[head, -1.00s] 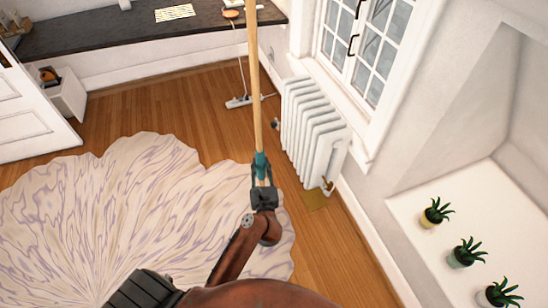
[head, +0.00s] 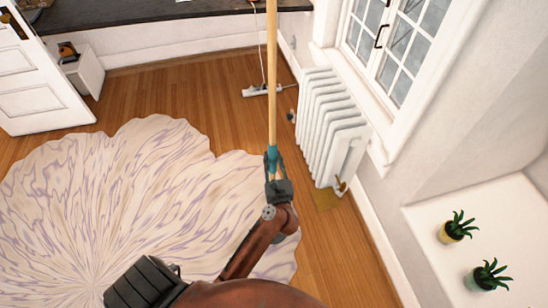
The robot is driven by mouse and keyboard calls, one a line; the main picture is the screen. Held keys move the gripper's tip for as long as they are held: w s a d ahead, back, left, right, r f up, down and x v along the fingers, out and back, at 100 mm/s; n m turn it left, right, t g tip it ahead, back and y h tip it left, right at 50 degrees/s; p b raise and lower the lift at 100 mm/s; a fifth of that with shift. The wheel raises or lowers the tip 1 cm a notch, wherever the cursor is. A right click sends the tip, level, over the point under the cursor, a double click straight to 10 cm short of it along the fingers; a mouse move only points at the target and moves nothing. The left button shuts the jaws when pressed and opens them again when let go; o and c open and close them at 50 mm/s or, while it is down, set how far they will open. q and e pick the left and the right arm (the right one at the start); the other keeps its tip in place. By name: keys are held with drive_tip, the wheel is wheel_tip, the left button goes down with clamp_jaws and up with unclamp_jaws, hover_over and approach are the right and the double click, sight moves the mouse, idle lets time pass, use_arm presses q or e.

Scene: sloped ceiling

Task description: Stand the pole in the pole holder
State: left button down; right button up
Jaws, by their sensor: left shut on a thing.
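The pole (head: 272,85) is a long, pale wooden rod with a teal section at its lower end. It stands upright in the head view, and its top runs out of the frame. My left gripper (head: 275,168) is shut on the pole around its teal end. I cannot make out a pole holder for certain. My right gripper is not in view.
A white radiator (head: 328,115) stands against the right wall below the window (head: 388,45). A pale, wavy-edged rug (head: 120,210) covers much of the wooden floor. A power strip (head: 262,90) lies near the back wall. Potted plants (head: 457,230) stand on the right ledge.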

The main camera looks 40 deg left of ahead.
sight(273, 171)
use_arm(q)
drive_tip(key=shift+r, duration=0.15)
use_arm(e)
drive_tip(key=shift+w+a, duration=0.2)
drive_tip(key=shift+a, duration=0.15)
use_arm(q)
drive_tip(key=shift+s+d+f, duration=0.1)
drive_tip(key=shift+f, duration=0.25)
drive_tip(key=shift+f, duration=0.1)
drive_tip(key=shift+f+b, duration=1.2)
drive_tip(key=shift+f, duration=0.8)
drive_tip(key=shift+f+b, duration=0.75)
drive_tip(key=shift+f, duration=0.35)
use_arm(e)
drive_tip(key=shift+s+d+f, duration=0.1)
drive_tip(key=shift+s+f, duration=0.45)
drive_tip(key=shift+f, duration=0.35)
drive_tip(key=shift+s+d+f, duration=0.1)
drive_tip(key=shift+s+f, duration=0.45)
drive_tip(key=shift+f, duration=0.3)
